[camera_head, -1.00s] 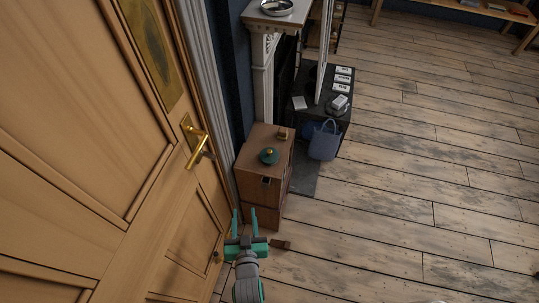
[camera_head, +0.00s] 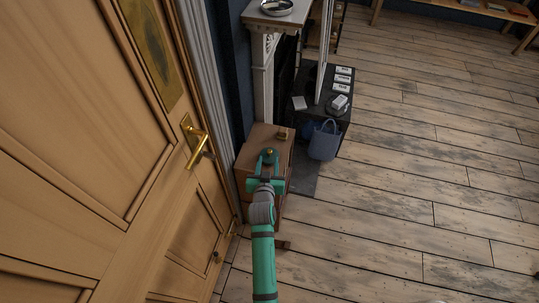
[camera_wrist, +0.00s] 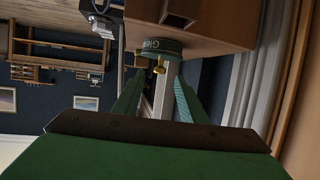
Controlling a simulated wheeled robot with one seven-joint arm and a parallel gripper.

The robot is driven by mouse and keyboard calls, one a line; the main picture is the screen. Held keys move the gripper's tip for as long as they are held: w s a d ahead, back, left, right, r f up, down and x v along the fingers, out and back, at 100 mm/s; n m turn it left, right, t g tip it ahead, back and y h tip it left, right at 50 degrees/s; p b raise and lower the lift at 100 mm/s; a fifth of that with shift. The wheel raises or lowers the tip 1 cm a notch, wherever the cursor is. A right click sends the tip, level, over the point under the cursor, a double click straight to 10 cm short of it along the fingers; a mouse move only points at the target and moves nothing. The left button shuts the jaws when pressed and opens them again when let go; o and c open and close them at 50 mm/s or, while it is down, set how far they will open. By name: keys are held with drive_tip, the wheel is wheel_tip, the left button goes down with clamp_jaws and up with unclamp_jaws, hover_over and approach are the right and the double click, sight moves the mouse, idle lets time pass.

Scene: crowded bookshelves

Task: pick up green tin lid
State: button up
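The green tin lid (camera_head: 269,153) with its gold knob sits on top of a small brown wooden cabinet (camera_head: 256,137). In the head view my gripper mostly covers it, and the knob shows between the fingertips. In the wrist view the green lid (camera_wrist: 162,46), with lettering on its band, is just beyond the fingertips, and its knob points toward the camera. My gripper (camera_head: 268,158) is open, with one teal finger on each side of the knob; its fingers also show in the wrist view (camera_wrist: 158,86). I cannot tell whether they touch the lid.
A small brass object (camera_head: 281,134) stands on the cabinet's back right corner. A wooden door (camera_head: 165,200) with a brass handle (camera_head: 196,142) is close on the left. A blue bag (camera_head: 325,142) and a black low unit (camera_head: 318,108) are behind to the right. Open floor (camera_head: 420,180) lies right.

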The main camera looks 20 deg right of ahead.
sight(269, 152)
drive_tip(key=shift+x, duration=0.95)
drive_tip(key=x, duration=0.4)
drive_tip(key=shift+w+d+r, duration=0.15)
drive_tip(key=shift+r, duration=0.05)
drive_tip(key=shift+w+d+f, duration=0.25)
drive_tip(key=shift+w, duration=0.3)
clamp_jaws()
